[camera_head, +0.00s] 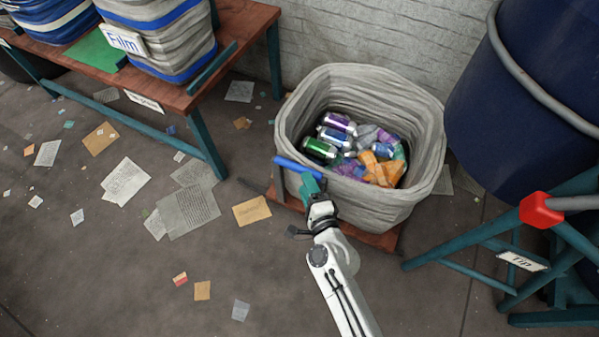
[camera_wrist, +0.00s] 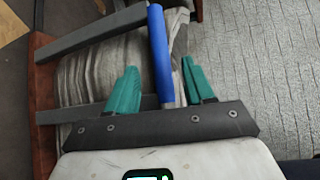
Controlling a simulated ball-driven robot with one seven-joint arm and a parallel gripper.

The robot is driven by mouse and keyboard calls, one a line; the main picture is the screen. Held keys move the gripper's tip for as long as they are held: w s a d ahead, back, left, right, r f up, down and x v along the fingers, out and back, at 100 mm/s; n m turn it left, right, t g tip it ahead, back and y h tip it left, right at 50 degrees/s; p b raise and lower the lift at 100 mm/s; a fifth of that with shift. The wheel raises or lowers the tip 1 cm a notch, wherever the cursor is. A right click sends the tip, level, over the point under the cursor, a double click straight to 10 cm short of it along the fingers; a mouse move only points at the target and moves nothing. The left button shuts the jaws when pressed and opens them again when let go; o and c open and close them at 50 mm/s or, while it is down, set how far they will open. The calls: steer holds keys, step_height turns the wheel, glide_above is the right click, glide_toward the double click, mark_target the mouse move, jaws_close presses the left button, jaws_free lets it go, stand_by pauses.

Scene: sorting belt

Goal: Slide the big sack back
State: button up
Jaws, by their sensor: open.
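The big sack (camera_head: 375,205) is a grey open-topped bag holding cans and crumpled wrappers. It stands on a red-brown wooden base (camera_head: 385,240). A blue bar (camera_head: 299,165) runs across grey posts at the sack's front left; in the wrist view the blue bar (camera_wrist: 163,50) lies between my teal fingers, with the sack's grey side (camera_wrist: 85,75) behind. My gripper (camera_head: 309,184) is at the bar, with its fingers apart (camera_wrist: 160,85). I cannot tell whether either finger touches the bar. My wrist hides part of the base.
A wooden table (camera_head: 190,85) with striped sacks, one tagged "Film" (camera_head: 123,40), stands at upper left. A dark blue drum (camera_head: 520,110) and teal frame (camera_head: 480,260) are at right. A pale wall (camera_head: 345,35) stands behind the sack. Papers litter the floor.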

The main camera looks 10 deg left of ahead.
steer(key=shift+b+x, duration=0.6)
steer(key=shift+x, duration=2)
steer(key=shift+c, duration=0.2)
steer(key=shift+d, duration=0.1)
jaws_close()
